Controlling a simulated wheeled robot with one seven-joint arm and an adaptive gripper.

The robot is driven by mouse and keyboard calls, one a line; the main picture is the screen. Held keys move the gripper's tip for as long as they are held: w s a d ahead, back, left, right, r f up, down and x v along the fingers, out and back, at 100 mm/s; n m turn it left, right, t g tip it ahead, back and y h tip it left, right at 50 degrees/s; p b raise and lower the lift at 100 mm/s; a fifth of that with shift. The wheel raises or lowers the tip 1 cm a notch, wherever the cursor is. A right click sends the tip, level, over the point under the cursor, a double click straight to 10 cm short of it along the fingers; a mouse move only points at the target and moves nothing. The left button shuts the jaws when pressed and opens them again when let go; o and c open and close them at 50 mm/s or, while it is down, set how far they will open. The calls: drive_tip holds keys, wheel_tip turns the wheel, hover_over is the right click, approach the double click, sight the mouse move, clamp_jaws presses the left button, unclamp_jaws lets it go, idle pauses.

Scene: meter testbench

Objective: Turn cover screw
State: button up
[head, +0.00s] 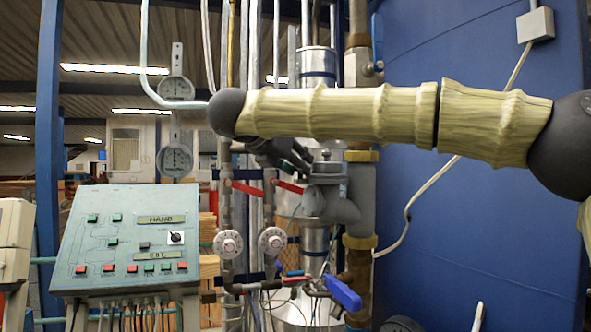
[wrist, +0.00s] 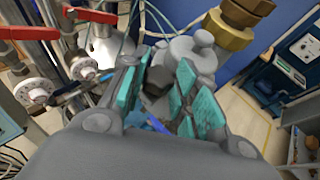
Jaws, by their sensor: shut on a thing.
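My gripper (wrist: 163,88) shows in the wrist view with its teal-padded fingers on either side of a dark, angular piece, the cover screw (wrist: 155,80). The fingers are shut on it. Right behind it is a grey cast body with a rounded knob (wrist: 203,42). In the head view my gripper (head: 300,160) reaches down and right from the wrist, against the grey fitting (head: 345,205) on the vertical pipe. The cover screw is hidden there by the fingers, and its turn angle cannot be told.
Red-handled valves (head: 240,187) and round white dials (head: 228,243) stand just left of the fitting. A blue lever (head: 342,292) sits below it. A control panel (head: 125,240) is at left. A blue tank wall (head: 470,240) fills the right.

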drive_tip(key=o, duration=1)
drive_tip(key=v, duration=1.2)
